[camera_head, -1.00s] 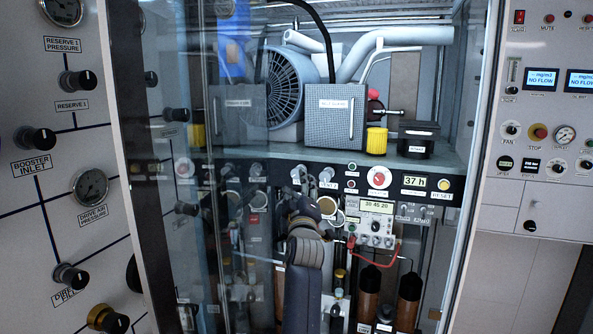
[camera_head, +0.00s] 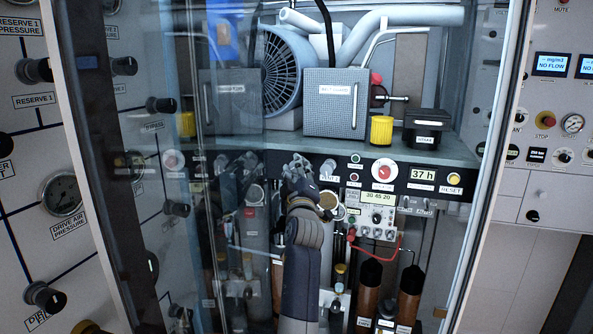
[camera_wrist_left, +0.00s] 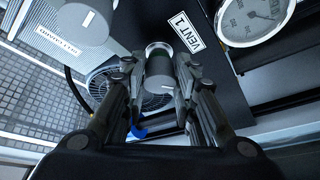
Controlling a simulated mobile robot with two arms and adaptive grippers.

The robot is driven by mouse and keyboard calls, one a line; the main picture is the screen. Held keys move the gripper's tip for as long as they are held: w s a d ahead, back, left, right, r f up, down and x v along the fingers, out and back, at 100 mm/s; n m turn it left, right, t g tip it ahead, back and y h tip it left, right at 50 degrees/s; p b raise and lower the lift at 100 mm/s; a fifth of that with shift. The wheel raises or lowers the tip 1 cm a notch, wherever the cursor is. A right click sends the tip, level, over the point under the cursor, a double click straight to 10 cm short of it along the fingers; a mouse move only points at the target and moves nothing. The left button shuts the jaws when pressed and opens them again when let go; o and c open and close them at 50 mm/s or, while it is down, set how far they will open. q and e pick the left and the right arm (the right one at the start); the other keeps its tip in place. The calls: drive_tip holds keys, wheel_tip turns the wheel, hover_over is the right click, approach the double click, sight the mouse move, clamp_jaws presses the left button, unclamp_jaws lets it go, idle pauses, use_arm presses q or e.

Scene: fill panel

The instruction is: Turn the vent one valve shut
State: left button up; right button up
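The vent one valve (camera_wrist_left: 160,68) is a small grey round knob with a pale ring, beside the VENT 1 label (camera_wrist_left: 187,34) in the left wrist view. My left gripper (camera_wrist_left: 162,72) has one finger on each side of the knob, very close to it. I cannot tell if both fingers press on it. In the head view my left gripper (camera_head: 300,178) is at the panel strip below the shelf. Its fingers and the arm hide most of the valve there. My right gripper is not in view.
Another grey knob (camera_wrist_left: 80,24) and a round gauge (camera_wrist_left: 254,18) flank the valve in the wrist view. In the head view, a glass pane (camera_head: 195,230) stands left of my arm.

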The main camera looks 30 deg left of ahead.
use_arm(q)
drive_tip(key=shift+a+m+t+b, duration=0.1)
drive_tip(key=shift+m+t+b, duration=0.5)
drive_tip(key=shift+m, duration=0.3)
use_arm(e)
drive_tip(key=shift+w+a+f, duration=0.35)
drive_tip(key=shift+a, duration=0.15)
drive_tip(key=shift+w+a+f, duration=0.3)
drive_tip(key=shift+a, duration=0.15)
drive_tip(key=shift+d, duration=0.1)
use_arm(q)
drive_tip(key=o, duration=1)
drive_tip(key=shift+o, duration=0.2)
drive_tip(key=shift+w, duration=0.1)
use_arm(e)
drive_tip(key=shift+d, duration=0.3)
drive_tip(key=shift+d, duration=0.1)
